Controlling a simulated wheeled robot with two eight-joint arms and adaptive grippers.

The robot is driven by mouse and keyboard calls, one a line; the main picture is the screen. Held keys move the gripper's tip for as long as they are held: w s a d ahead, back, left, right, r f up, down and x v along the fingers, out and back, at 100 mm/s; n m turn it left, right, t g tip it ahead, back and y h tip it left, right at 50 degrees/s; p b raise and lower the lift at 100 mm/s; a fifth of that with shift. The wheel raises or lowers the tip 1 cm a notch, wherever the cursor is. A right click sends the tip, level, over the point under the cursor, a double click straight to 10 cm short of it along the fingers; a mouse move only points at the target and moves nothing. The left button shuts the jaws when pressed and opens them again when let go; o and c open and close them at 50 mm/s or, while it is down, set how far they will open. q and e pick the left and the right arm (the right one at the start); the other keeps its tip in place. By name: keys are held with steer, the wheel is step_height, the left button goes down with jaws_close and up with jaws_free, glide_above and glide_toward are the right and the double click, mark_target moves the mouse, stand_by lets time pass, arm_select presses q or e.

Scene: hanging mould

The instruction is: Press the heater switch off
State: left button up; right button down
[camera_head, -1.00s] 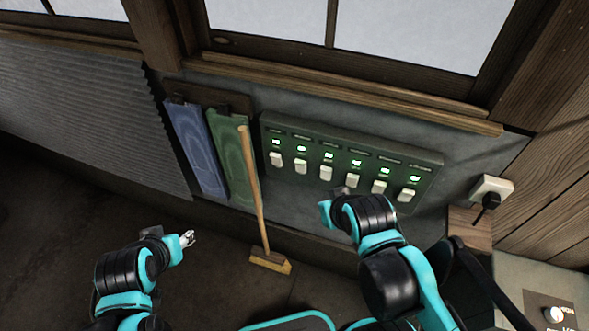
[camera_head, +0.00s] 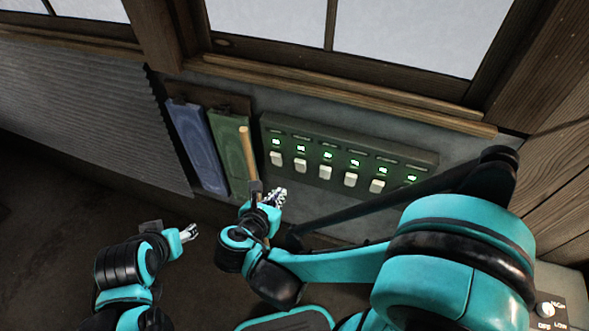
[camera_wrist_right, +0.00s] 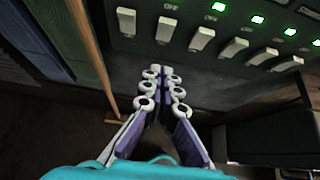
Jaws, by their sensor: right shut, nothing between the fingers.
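The labels are too small to tell which is the heater switch. My right gripper (camera_head: 279,196) is shut and empty, below the left part of the row. In the right wrist view its fingertips (camera_wrist_right: 162,72) are below the left-hand switches (camera_wrist_right: 166,29), apart from them. My left gripper (camera_head: 190,233) is low at left, away from the panel; its jaws are too small to judge.
A broom handle (camera_head: 247,160) stands left of the panel, close to my right gripper. Blue (camera_head: 197,145) and green (camera_head: 229,150) boards hang further left. A knob (camera_head: 546,309) marked HIGH, OFF and LOW is at lower right. Wall below the panel is bare.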

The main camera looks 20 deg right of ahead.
steer(key=shift+d, duration=0.1)
steer(key=b, duration=0.4)
glide_toward(298, 166)
step_height(298, 166, down, 4)
steer(key=w+d, duration=0.2)
steer(key=w, duration=0.1)
steer(key=shift+w+d+r, duration=0.25)
steer(key=shift+w+d, duration=0.2)
steer(key=shift+w, duration=0.05)
